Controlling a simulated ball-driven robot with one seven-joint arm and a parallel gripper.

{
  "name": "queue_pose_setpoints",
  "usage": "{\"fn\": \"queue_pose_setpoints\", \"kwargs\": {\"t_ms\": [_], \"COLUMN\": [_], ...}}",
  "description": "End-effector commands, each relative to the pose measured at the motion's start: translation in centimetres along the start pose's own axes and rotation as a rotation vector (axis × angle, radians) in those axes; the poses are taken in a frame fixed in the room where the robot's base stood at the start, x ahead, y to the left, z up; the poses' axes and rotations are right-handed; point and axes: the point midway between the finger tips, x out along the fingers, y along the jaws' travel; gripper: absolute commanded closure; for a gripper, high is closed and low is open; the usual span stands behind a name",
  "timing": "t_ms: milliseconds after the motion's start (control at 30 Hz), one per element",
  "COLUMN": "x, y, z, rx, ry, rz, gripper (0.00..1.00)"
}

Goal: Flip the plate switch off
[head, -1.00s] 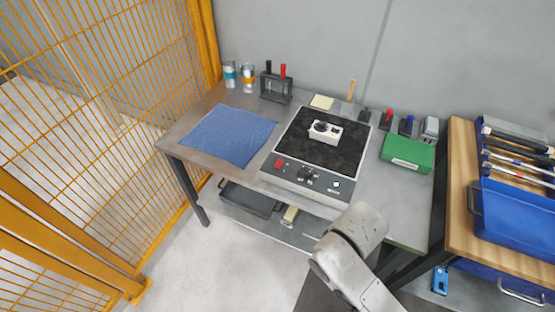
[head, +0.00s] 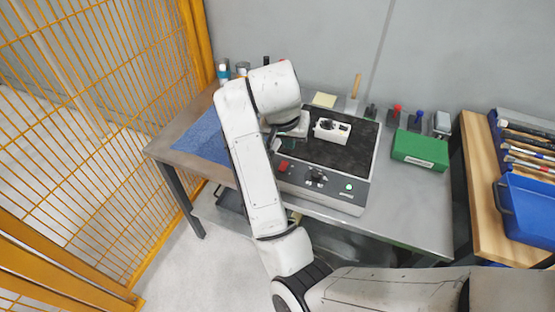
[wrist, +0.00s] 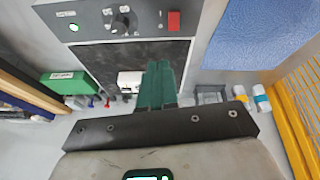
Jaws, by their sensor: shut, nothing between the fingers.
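The hot plate has a black top (head: 352,155) and a grey front panel (head: 330,190). A red switch (head: 284,166) sits at the panel's left, with a dark knob (head: 316,175) and a lit green lamp (head: 348,187) to its right. In the wrist view the panel is at the top, with the red switch (wrist: 174,21), knob (wrist: 121,25) and green lamp (wrist: 74,27). My gripper (wrist: 160,66) is shut and empty, its green fingers over the plate, apart from the switch in the picture. In the head view my arm mostly hides its fingers.
A white box with a dark knob (head: 332,130) stands on the plate near my gripper. A blue cloth (head: 203,139) lies left, partly behind my arm. A green box (head: 420,149) stands right. An orange mesh fence (head: 90,130) is at the left.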

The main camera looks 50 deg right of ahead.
Motion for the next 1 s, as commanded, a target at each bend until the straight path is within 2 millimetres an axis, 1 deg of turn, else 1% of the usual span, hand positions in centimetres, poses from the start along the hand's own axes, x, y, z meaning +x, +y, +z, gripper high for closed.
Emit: {"fn": "queue_pose_setpoints", "kwargs": {"t_ms": [33, 233, 400, 700, 767, 867, 967, 1000], "x": [-0.2, -1.4, -1.7, -1.7, -1.4, -0.5, 1.1, 2.0], "y": [-0.8, -2.1, -2.3, -2.3, -2.2, -2.2, -2.2, -2.1], "z": [-0.1, -0.4, -0.5, -0.5, -0.5, -0.4, -0.2, -0.2], "rx": [0.034, 0.131, 0.155, 0.154, 0.154, 0.154, 0.153, 0.155], "ry": [-0.012, -0.048, -0.059, -0.058, -0.058, -0.057, -0.058, -0.058], "rz": [-0.006, -0.004, 0.000, 0.000, 0.000, 0.002, 0.003, 0.005], "gripper": [1.00, 1.00, 1.00, 1.00, 1.00, 1.00, 1.00, 1.00]}}
